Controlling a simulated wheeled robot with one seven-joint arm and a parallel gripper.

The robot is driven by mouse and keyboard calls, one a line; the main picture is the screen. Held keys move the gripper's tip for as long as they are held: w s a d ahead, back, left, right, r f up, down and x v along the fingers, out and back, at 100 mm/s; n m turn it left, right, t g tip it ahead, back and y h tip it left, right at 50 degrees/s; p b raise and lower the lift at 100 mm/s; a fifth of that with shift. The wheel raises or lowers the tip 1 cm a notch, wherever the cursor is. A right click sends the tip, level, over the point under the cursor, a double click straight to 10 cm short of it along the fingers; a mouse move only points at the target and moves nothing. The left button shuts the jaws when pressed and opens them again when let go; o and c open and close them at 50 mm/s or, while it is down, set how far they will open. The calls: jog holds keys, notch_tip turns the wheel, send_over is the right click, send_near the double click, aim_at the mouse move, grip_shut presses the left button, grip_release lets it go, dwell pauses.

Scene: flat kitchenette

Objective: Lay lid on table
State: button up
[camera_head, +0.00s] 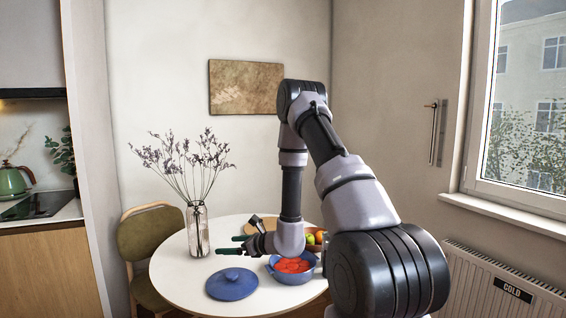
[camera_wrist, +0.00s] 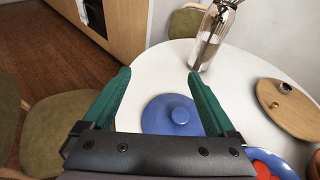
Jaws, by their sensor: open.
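The blue lid (camera_head: 232,284) lies flat on the round white table (camera_head: 180,272), knob up. It also shows in the wrist view (camera_wrist: 172,114), just beyond and between my fingers, apart from them. The blue pot (camera_head: 292,276) stands uncovered to the right of the lid, with red contents. Only part of the pot (camera_wrist: 288,165) shows at the lower right of the wrist view. My gripper (camera_head: 236,245) is open and empty above the table. Its two green fingers (camera_wrist: 158,78) are spread wide in the wrist view.
A glass vase (camera_head: 198,230) with dried stems stands at the table's back left. A round wooden board (camera_wrist: 292,108) and a fruit bowl (camera_head: 316,240) are on the right side. A chair (camera_head: 150,245) stands at the left. White tabletop is clear around the lid.

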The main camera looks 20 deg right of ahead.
jog(key=s+a+r+n+g+y, duration=0.1)
jog(key=s+a+r+n+g, duration=0.15)
jog(key=s+r+n, duration=0.4)
jog(key=s+a+r+n+g+y, duration=0.1)
jog(key=s+a+r+n+g, duration=0.2)
jog(key=r, duration=0.6)
jog(key=s+a+r+n+g+y, duration=0.1)
jog(key=s+a+r+n+g, duration=0.15)
jog(key=s+r+n, duration=0.45)
jog(key=s+d+r+n+t+h, duration=0.3)
jog(key=s+d+r+n+h, duration=0.3)
jog(key=s+d+r+h, duration=0.4)
jog(key=s+d+r, duration=0.2)
jog(key=s+d, duration=0.1)
jog(key=d, duration=0.1)
jog(key=shift+s+d+n+t, duration=0.2)
jog(key=shift+d+n+t, duration=0.15)
jog(key=shift+d+t, duration=0.05)
jog(key=shift+r, duration=0.1)
